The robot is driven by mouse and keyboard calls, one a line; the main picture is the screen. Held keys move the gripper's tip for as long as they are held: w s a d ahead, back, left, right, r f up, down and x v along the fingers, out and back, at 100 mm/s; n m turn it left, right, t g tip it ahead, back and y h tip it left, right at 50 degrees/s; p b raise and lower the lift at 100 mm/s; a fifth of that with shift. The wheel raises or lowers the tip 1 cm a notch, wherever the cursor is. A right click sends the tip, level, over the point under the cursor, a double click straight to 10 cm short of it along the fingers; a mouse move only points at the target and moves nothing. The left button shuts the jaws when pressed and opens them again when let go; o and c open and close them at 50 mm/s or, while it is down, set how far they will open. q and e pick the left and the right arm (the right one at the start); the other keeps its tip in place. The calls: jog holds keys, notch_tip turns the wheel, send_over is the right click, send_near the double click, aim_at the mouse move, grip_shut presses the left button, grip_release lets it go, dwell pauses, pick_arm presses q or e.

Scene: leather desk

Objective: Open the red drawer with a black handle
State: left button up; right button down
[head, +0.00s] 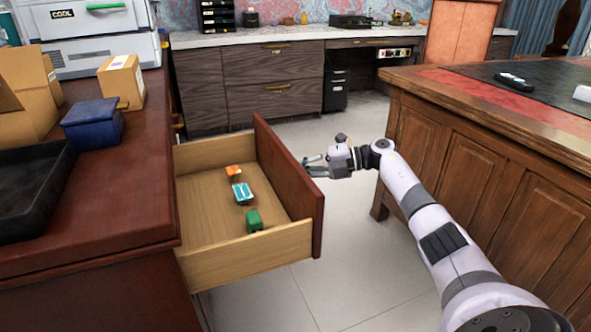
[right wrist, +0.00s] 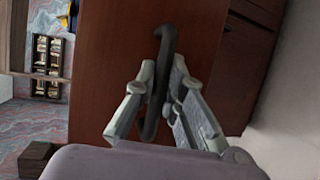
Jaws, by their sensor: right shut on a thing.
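The red-brown drawer (head: 290,185) is pulled well out of the red-brown desk at left, its wooden interior showing. In the right wrist view its front (right wrist: 110,60) fills the middle, with the black handle (right wrist: 165,45) standing across it. My right gripper (head: 318,166) is at the outer side of the drawer front. In the right wrist view its fingers (right wrist: 155,105) are shut on the black handle, one on each side. The handle is hidden behind the drawer front in the head view. My left gripper is not in view.
In the drawer lie an orange box (head: 233,171), a teal and white box (head: 242,194) and a green block (head: 254,221). A blue box (head: 93,124), cartons and a black tray (head: 35,190) sit on the desk. A wooden desk (head: 480,150) stands at right, with floor (head: 345,265) between.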

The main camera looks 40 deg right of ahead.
jog(key=c, duration=1.6)
grip_release()
jog(key=shift+c, duration=0.2)
jog(key=v, duration=1.2)
